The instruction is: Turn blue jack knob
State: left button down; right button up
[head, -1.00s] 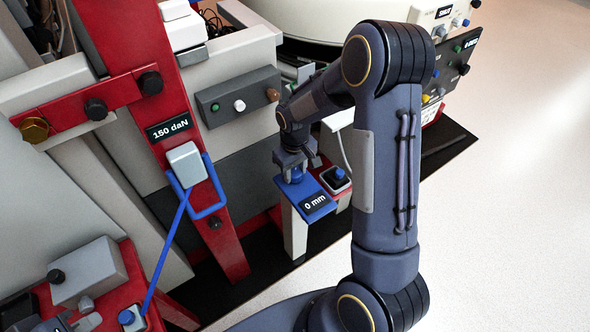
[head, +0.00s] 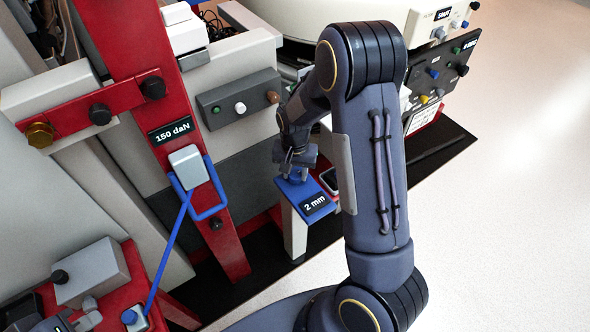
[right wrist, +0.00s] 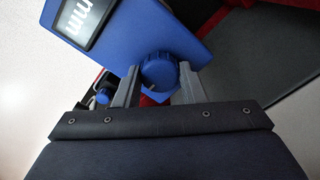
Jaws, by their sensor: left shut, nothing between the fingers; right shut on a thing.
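The blue jack knob (head: 298,175) sits on top of the blue jack head, beside its display (head: 315,203), which reads 2 mm. My right gripper (head: 296,168) is over it from above and shut on it. In the right wrist view, the ribbed blue knob (right wrist: 159,72) is between the two grey fingers (right wrist: 158,86). The display is partly visible there (right wrist: 88,22).
A red column (head: 150,130) with a 150 daN label stands left of the jack, with a blue handle (head: 205,190) on it. A grey button box (head: 238,100) is behind. My right arm hides part of the black switch box (head: 330,180). Pale floor is open at right.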

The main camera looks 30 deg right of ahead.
aim_at(295, 174)
jog(key=shift+m, duration=1)
jog(key=o, duration=1)
jog(key=shift+r+p, duration=0.95)
jog(key=shift+r, duration=3)
